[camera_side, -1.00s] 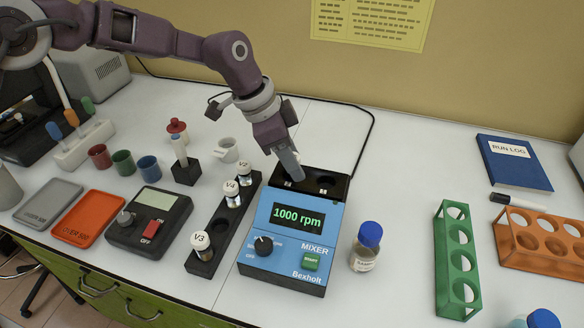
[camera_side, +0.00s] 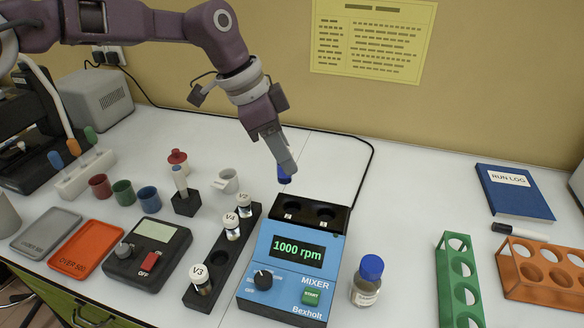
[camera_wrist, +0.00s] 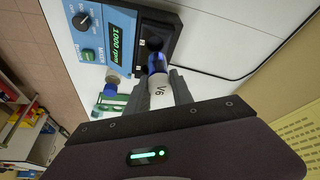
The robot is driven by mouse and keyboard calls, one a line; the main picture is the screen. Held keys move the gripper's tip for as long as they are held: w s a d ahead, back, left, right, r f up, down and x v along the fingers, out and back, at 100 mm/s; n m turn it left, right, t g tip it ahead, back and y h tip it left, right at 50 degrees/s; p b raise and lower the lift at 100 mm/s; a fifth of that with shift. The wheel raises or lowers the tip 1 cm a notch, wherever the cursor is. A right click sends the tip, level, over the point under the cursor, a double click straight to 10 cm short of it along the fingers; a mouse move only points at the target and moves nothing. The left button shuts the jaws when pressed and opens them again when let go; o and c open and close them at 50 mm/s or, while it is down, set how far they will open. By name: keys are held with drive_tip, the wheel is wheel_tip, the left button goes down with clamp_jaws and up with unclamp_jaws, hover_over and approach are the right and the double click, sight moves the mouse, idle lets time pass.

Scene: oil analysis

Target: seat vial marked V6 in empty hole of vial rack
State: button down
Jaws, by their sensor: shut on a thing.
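My gripper (camera_side: 285,170) is shut on the vial V6 (camera_wrist: 158,88) and holds it in the air above the back of the mixer. In the wrist view V6 has a white cap marked V6 and a blue body; in the side view only its blue lower part (camera_side: 284,178) shows below the fingers. The black vial rack (camera_side: 196,297) stands left of the mixer. It holds vials V2 (camera_side: 243,203), V4 (camera_side: 232,227) and V3 (camera_side: 203,280). An empty hole (camera_side: 220,250) shows between V4 and V3.
The blue mixer (camera_side: 283,280) reads 1000 rpm, and its two black wells look empty. A blue-capped bottle (camera_side: 368,280) stands to its right. A scale (camera_side: 148,250) is left of the rack. A white cup (camera_side: 227,181) and a black stand (camera_side: 186,203) are behind it.

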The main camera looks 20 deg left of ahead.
drive_tip(key=shift+s+a+f, duration=1.7)
drive_tip(key=shift+s+f, duration=0.15)
drive_tip(key=shift+f, duration=0.25)
drive_tip(key=shift+s+a+f, duration=1.65)
drive_tip(key=shift+s+f, duration=0.25)
drive_tip(key=shift+f, duration=0.2)
drive_tip(key=shift+s+a+f, duration=1.7)
drive_tip(key=shift+s+f, duration=0.15)
drive_tip(key=shift+f, duration=0.25)
drive_tip(key=shift+f, duration=0.25)
drive_tip(key=shift+f, duration=0.5)
drive_tip(key=shift+f, duration=0.1)
drive_tip(key=shift+f, duration=0.4)
drive_tip(key=c, duration=1)
unclamp_jaws()
drive_tip(key=shift+c, duration=0.2)
